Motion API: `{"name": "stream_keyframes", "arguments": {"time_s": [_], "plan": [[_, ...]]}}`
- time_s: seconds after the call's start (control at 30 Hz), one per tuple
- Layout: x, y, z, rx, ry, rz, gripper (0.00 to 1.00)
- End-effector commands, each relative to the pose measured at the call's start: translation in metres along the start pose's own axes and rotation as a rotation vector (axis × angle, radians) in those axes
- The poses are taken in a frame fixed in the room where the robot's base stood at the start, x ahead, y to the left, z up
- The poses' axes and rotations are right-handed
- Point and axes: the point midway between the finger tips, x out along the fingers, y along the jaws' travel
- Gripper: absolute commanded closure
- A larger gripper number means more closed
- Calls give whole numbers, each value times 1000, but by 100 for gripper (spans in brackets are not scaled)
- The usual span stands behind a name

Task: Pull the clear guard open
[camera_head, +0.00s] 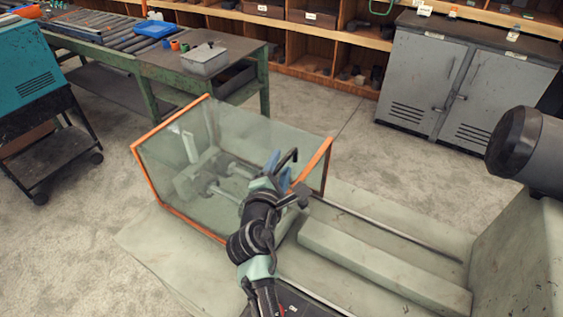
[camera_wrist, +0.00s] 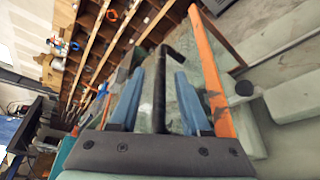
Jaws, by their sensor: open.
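The clear guard (camera_head: 235,125) is a see-through box with orange edges over the left end of a pale machine bed. In the wrist view its orange edge (camera_wrist: 212,78) runs just right of my fingers. A black bent handle (camera_head: 288,159) stands out near the guard's right orange edge. My gripper (camera_head: 277,170) is at this handle. In the wrist view my gripper (camera_wrist: 161,78) is open, with one blue finger on each side of the handle bar (camera_wrist: 160,98). I cannot tell whether either finger touches the bar.
Inside the guard are pale blocks and shafts (camera_head: 205,172). Right of it the bed has a long rail (camera_head: 395,232) and a raised block (camera_head: 385,262), with a grey cylinder (camera_head: 527,150) farther right. A green workbench (camera_head: 150,62) and grey cabinet (camera_head: 462,85) stand behind.

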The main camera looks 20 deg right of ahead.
Motion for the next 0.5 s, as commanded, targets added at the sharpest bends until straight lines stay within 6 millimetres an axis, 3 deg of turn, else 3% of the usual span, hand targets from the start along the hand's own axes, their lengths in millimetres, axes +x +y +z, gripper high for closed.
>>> {"name": "stream_keyframes", "arguments": {"time_s": [0.2, 0.47, 0.5], "plan": [[12, 0, 1, 1, -1, 0, 53], [12, 0, 1, 1, -1, -1, 53], [12, 0, 1, 1, -1, -1, 56]]}}
